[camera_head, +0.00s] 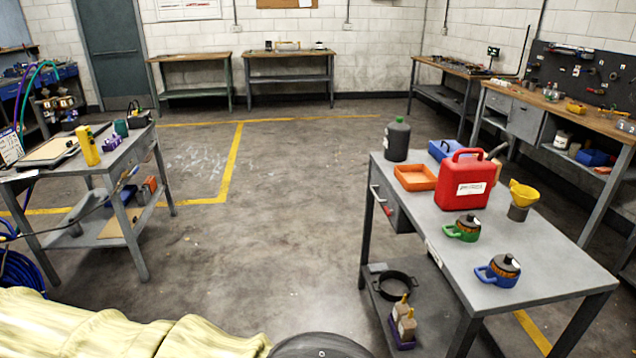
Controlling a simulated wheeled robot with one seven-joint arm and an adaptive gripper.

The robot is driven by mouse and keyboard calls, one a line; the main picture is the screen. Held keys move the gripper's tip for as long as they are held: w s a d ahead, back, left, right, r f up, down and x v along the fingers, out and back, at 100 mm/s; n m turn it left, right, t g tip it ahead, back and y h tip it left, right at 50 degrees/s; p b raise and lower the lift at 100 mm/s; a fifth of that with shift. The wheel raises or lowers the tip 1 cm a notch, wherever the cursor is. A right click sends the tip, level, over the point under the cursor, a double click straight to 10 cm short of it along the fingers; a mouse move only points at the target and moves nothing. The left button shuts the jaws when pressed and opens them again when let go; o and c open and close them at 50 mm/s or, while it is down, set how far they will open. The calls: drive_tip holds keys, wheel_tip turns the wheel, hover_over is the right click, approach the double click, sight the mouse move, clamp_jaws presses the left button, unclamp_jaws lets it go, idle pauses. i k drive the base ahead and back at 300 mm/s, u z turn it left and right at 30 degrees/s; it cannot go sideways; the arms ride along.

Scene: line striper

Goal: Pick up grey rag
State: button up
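I cannot make out a grey rag for certain. A grey, rounded shape (88,206) on the lower shelf of the left metal table (125,165) might be cloth, but it is too small to tell. No rag shows plainly on the right metal table (420,205). My gripper is not in view, so whether it is open or holds anything is hidden.
The right table holds a red canister (468,180), an orange tray (414,177), a dark bottle (396,140), a yellow funnel (523,194) and green and blue-handled cans. Pale yellow folds fill the bottom left. Open floor (265,240) lies between the tables.

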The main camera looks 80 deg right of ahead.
sight(379, 268)
drive_tip(key=z, duration=1.75)
drive_tip(key=i, duration=3.7)
drive_tip(key=z, duration=1.3)
